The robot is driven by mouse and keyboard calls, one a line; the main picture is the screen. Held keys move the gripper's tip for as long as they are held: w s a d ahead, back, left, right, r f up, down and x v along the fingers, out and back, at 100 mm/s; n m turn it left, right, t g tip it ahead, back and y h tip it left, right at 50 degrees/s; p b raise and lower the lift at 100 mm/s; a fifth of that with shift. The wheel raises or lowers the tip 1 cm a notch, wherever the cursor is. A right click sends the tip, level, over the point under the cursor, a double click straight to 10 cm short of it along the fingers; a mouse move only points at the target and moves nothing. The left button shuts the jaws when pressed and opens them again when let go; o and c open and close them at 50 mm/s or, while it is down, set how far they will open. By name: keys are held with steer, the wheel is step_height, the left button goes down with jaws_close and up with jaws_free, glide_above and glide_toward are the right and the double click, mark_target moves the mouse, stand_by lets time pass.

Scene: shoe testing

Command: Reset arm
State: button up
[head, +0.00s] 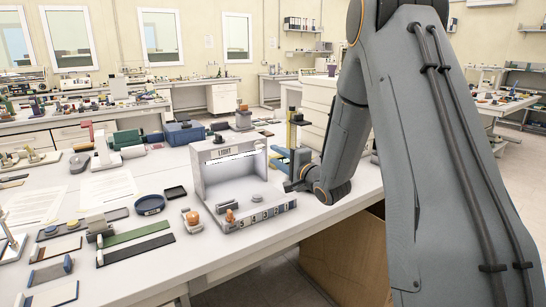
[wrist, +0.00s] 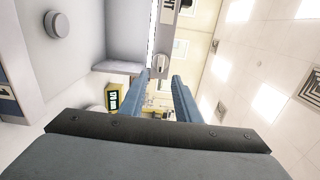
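My arm reaches down from the upper right in the head view to the right side of a white box-shaped tester (head: 237,165) on the bench. My gripper (head: 276,160) has blue fingers and sits just beside the tester's right wall, partly overlapping it in the picture. In the wrist view my gripper (wrist: 161,76) shows two blue fingers apart with nothing held between them. The tester's grey-white wall and a round knob (wrist: 56,24) fill the left of that view. Whether the fingers touch the tester cannot be told.
A cardboard box (head: 345,255) stands under the bench edge. Bare bench top lies in front of the tester.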

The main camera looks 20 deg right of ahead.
steer(key=s+f+n+g+h, duration=0.2)
steer(key=s, duration=0.1)
steer(key=s+f+n+g+h, duration=0.2)
steer(key=s+f, duration=0.1)
steer(key=shift+s+f+g, duration=0.15)
steer(key=shift+s+g, duration=0.05)
steer(key=shift+g, duration=0.1)
steer(key=s+f+n+g, duration=0.1)
steer(key=s, duration=0.1)
steer(key=s+f+n+g+h, duration=0.1)
steer(key=s, duration=0.2)
steer(key=s+f+n+g, duration=0.1)
steer(key=s, duration=0.2)
steer(key=shift+a+f+g+h, duration=0.15)
steer(key=shift+g+h, duration=0.15)
steer(key=s+a+f+n+g, duration=0.1)
steer(key=s+a+n+g, duration=0.1)
steer(key=s, duration=1)
steer(key=s+a+f+n+g, duration=0.2)
steer(key=s+n+g, duration=0.3)
steer(key=s, duration=0.7)
steer(key=shift+s+a+f+n+g, duration=0.15)
steer(key=shift+a+n+g, duration=0.15)
steer(key=shift+g, duration=0.2)
